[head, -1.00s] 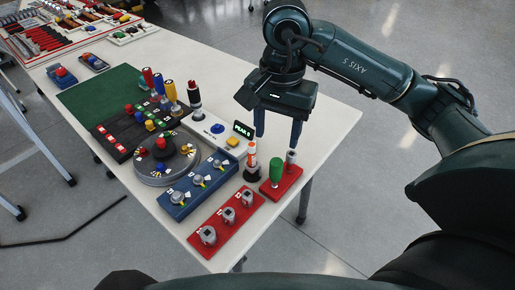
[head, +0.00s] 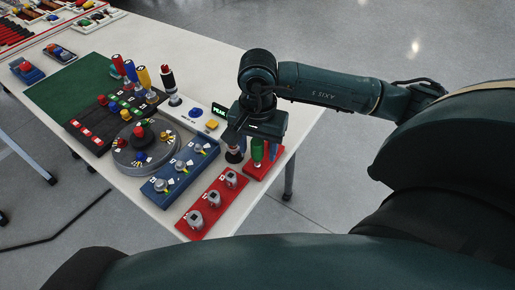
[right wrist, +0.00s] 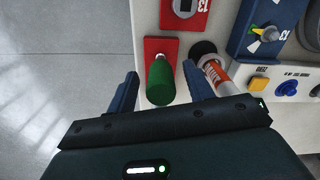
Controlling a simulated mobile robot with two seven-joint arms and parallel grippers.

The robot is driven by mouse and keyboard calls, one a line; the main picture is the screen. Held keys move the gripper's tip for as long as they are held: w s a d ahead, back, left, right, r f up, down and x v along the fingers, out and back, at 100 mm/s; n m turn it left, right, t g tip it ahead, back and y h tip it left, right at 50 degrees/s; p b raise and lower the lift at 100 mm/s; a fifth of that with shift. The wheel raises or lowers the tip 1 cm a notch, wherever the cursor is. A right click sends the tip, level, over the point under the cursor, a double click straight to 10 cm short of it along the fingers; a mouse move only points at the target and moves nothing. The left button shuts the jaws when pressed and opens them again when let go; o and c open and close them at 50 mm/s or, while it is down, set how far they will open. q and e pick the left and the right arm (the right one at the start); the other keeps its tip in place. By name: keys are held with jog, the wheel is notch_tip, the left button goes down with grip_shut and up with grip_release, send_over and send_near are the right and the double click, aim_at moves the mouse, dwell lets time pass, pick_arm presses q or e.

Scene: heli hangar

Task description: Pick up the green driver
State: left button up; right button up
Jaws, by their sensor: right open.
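The green driver (head: 257,151) stands upright in a small red holder (head: 272,163) near the table's right edge. In the right wrist view the green driver (right wrist: 160,84) shows between the two fingers, with its red holder (right wrist: 153,46) behind it. My right gripper (head: 256,144) is open and lowered over the driver, one finger on each side. In the right wrist view the gripper (right wrist: 160,72) has visible gaps to the handle on both sides. My gripper body hides part of the driver in the head view. My left gripper is not in view.
An orange-and-white tube (right wrist: 215,72) with a dark base stands close beside one finger. A red panel with grey knobs (head: 212,203), a blue knob panel (head: 180,172) and a round turntable (head: 145,148) are nearby. Open floor lies beyond the table edge.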

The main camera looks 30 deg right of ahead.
jog(key=shift+f, duration=0.55)
jog(key=c, duration=1.1)
